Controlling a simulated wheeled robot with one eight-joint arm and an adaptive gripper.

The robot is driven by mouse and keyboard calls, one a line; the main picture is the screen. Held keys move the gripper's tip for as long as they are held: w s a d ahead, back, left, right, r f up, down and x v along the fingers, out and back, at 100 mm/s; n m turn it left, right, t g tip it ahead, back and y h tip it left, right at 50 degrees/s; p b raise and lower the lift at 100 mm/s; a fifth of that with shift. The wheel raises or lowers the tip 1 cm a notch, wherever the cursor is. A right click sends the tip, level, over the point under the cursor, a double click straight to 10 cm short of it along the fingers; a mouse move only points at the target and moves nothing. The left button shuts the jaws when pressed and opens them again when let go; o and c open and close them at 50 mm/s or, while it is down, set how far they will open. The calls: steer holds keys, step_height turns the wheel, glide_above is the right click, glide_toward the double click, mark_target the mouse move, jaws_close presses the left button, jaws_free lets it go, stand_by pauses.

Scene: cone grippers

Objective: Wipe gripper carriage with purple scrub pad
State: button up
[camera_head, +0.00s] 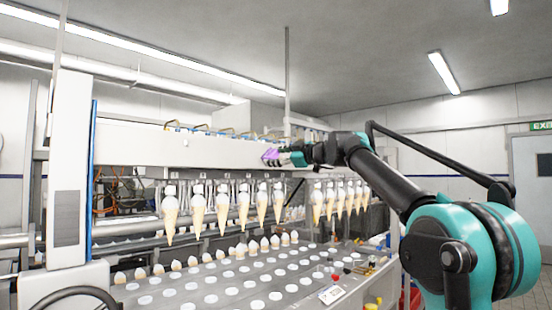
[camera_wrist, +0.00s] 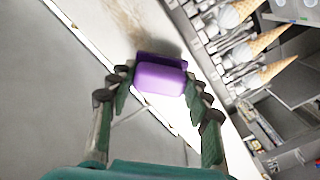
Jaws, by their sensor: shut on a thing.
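The purple scrub pad (camera_wrist: 160,80) is between the fingers of my gripper (camera_wrist: 158,88), which is shut on it. The pad (camera_head: 271,155) also shows in the head view, at the tip of my gripper (camera_head: 284,156), close to the front of the long white gripper carriage (camera_head: 160,146). In the wrist view the carriage (camera_wrist: 138,58) runs diagonally behind the pad and has a brownish smear (camera_wrist: 125,18) near the top. I cannot tell whether the pad touches the surface.
Several filled cones (camera_head: 197,215) hang in a row below the carriage. A plate with rows of round holes (camera_head: 210,298) lies beneath, with more cones at its back edge. A white upright column (camera_head: 70,170) stands at the left. A door (camera_head: 530,190) is at the far right.

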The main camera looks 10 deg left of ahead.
steer(key=shift+w+a, duration=0.4)
steer(key=shift+a, duration=0.15)
steer(key=shift+w+d, duration=0.1)
steer(key=w+d, duration=0.8)
steer(key=w, duration=0.2)
steer(key=shift+w, duration=0.25)
stand_by(1.4)
steer(key=shift+s+a, duration=1.4)
steer(key=shift+s, duration=0.35)
steer(key=shift+s+a, duration=1.35)
steer(key=shift+s, duration=0.45)
steer(key=shift+s+a, duration=1.4)
steer(key=shift+s, duration=0.35)
steer(key=shift+v, duration=2.9)
